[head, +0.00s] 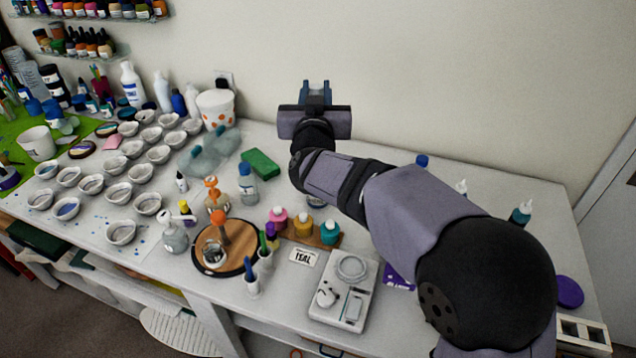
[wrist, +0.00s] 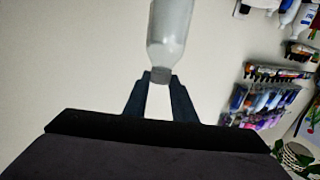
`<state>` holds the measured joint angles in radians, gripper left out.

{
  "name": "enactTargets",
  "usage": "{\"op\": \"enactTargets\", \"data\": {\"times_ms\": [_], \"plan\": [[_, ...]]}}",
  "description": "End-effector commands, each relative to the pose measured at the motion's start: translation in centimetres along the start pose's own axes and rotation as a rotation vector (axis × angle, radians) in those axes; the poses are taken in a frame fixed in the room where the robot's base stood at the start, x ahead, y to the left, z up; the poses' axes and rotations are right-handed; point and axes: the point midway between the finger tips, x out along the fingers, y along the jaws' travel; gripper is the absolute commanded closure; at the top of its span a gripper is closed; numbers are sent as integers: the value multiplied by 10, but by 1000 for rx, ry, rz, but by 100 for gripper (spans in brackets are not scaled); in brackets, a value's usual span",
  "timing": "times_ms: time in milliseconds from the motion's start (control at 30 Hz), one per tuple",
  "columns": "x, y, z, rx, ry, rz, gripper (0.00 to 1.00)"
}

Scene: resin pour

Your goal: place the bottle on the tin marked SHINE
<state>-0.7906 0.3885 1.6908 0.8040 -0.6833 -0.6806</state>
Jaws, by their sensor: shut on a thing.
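My gripper (head: 317,92) is raised high against the wall, above the back of the table, with its fingers pointing up in the head view. In the wrist view the dark fingers (wrist: 167,92) are closed on the narrow dark end of a translucent grey bottle (wrist: 170,35). The bottle extends beyond the fingertips and is cut off by the top of that view. I cannot make the bottle out in the head view. No tin with a readable SHINE mark shows; my arm covers part of the right side of the table.
A white scale (head: 345,290), a TEAL card (head: 303,257) and a round wooden turntable (head: 243,262) with containers stand mid-table. A green block (head: 260,163) lies behind. Many white cups crowd the left.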

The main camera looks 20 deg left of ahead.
Motion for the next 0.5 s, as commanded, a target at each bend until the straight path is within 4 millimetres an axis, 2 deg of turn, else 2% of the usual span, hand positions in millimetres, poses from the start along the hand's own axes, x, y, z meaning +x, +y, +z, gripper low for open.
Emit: {"op": "enactTargets", "data": {"times_ms": [33, 200, 500], "plan": [[1, 3, 14, -5, -7, 6, 100], [1, 3, 36, -3, -7, 6, 100], [1, 4, 49, -2, -4, 5, 100]]}}
